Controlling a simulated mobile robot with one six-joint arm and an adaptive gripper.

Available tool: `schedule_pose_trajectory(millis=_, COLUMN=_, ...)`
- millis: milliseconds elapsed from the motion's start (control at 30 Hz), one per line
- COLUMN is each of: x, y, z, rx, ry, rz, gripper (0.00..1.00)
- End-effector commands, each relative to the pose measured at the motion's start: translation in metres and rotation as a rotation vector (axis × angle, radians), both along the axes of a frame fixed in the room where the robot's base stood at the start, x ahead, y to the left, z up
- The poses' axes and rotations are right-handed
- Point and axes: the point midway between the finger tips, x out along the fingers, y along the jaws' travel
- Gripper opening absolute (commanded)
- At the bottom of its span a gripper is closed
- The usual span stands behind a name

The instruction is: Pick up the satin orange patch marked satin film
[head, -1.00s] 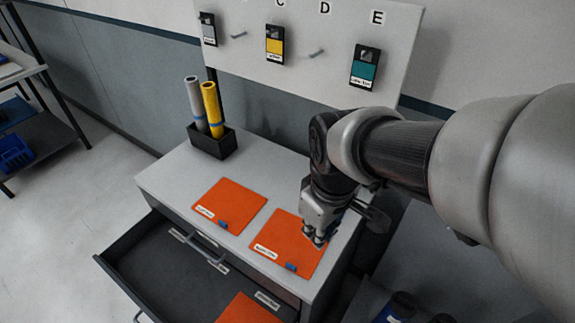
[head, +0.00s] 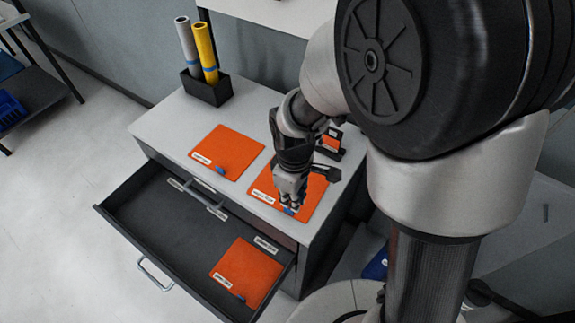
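Three orange patches show in the head view, each with a white label too small to read and a blue tab. One patch (head: 227,146) lies on the cabinet top at the left. Another patch (head: 311,202) lies on the top at the right, partly hidden under my gripper. The third patch (head: 258,270) lies in the open drawer. My gripper (head: 291,208) points down over the front of the right patch, with its fingertips at that patch's blue tab. I cannot tell whether the fingers are shut on the tab.
The grey cabinet top (head: 180,125) has a dark holder (head: 206,92) with grey and yellow rolls at the back left. A small dark stand (head: 330,145) with an orange swatch is behind my gripper. The open drawer (head: 150,208) extends towards the front left, mostly empty.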

Motion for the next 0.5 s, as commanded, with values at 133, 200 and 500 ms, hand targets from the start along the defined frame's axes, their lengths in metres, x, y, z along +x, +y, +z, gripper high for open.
schedule_pose_trajectory(millis=133, x=0.000, y=0.000, z=-0.008, rx=0.000, ry=-0.001, rz=0.000, gripper=0.10)
schedule_pose_trajectory(millis=200, x=0.000, y=0.001, z=-0.012, rx=0.000, ry=0.000, rz=0.000, gripper=0.10)
schedule_pose_trajectory(millis=500, x=0.000, y=0.003, z=-0.054, rx=0.000, ry=0.001, rz=-0.001, gripper=0.10)
